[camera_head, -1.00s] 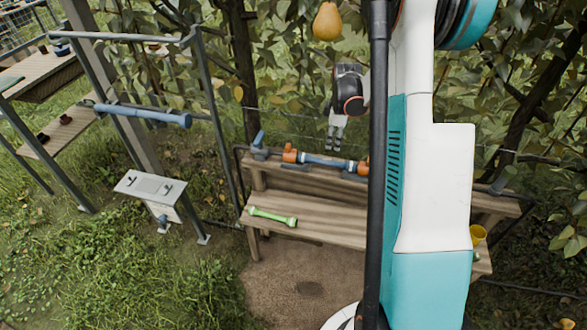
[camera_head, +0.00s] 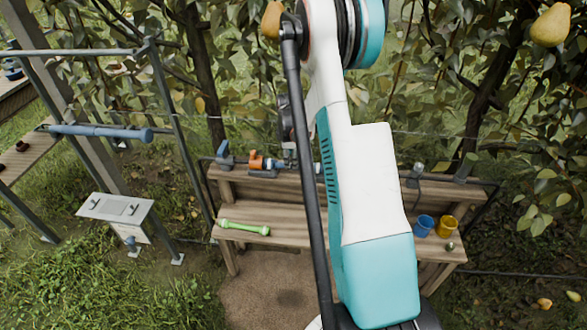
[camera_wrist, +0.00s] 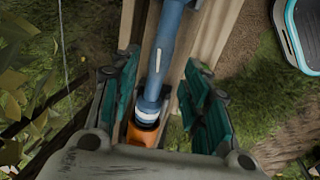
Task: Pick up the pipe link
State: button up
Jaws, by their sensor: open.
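A pipe link, blue with a white band and an orange end (camera_head: 256,161), lies along the raised back shelf of the bench. My arm hides its right part in the head view. In the wrist view the blue pipe (camera_wrist: 163,55) runs lengthwise between the fingers of my gripper (camera_wrist: 163,68), with its orange end (camera_wrist: 142,134) near the palm. The teal-padded fingers are spread, with gaps on both sides of the pipe. I cannot tell how deep the pipe sits between them. In the head view my gripper is mostly hidden behind my arm.
A green link (camera_head: 245,228) lies on the bench seat (camera_head: 285,240). A blue cup (camera_head: 424,226) and a yellow cup (camera_head: 447,226) stand at its right. Another blue pipe (camera_head: 100,132) hangs on the left frame. A pear (camera_head: 551,25) hangs at upper right.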

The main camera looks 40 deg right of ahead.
jog(key=f, duration=0.1)
jog(key=f+b, duration=0.1)
jog(key=f, duration=0.1)
jog(key=w+f+b, duration=0.1)
jog(key=f, duration=0.1)
jog(key=shift+d, duration=0.25)
jog(key=shift+r, duration=0.1)
grip_shut()
